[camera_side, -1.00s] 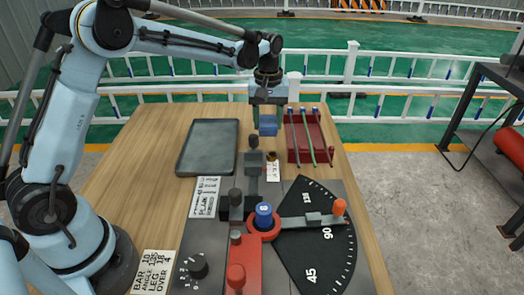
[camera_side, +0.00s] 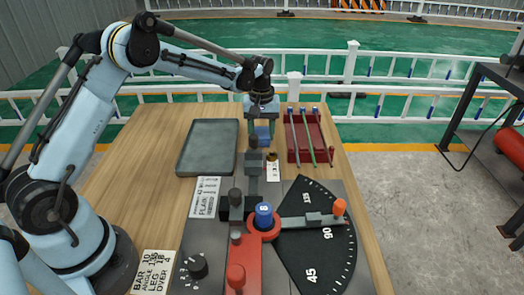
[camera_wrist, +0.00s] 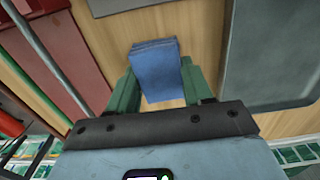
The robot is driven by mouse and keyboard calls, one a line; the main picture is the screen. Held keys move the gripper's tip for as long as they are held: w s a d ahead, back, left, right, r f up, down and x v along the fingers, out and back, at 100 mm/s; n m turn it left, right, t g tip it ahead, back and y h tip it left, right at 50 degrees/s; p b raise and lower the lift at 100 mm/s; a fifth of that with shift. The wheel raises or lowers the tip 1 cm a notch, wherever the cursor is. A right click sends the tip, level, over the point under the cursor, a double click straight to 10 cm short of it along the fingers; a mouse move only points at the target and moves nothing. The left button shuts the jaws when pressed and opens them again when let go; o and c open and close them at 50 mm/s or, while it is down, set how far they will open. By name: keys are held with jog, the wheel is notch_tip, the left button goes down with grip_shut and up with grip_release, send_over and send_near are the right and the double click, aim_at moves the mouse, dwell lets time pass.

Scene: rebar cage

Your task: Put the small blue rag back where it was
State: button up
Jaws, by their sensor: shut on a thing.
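The small blue rag (camera_side: 263,133) is a folded blue block between the green fingers of my gripper (camera_side: 261,128). In the wrist view the rag (camera_wrist: 157,68) stands out beyond the fingertips, and my gripper (camera_wrist: 160,84) is shut on it from both sides. In the side view the rag is low over the wooden table, between the grey tray and the red rack, behind the bending machine. I cannot tell whether its underside touches the wood.
The grey tray (camera_side: 183,168) lies to the left. The red rack (camera_side: 294,156) with several bars is close on the right. The bending machine (camera_side: 268,245) with its upright pins and angle dial fills the front. Bare wood (camera_side: 140,150) lies left of the tray.

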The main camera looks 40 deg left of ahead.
aim_at(262, 132)
jog(key=shift+f, duration=0.1)
jog(key=o, duration=1)
jog(key=s+d+r+m+t, duration=0.1)
jog(key=s+r, duration=0.2)
jog(key=r, duration=0.5)
jog(key=s+d+r+m+t, duration=0.1)
jog(key=s+d+r, duration=0.1)
jog(key=r, duration=0.7)
jog(key=s+d+f+m+t, duration=0.1)
jog(key=s+d+m+t, duration=0.1)
jog(key=s, duration=0.6)
jog(key=s+d+f+m+t, duration=0.2)
jog(key=s+m, duration=0.3)
jog(key=s, duration=0.4)
jog(key=shift+f+t, duration=0.3)
jog(key=shift+t, duration=0.3)
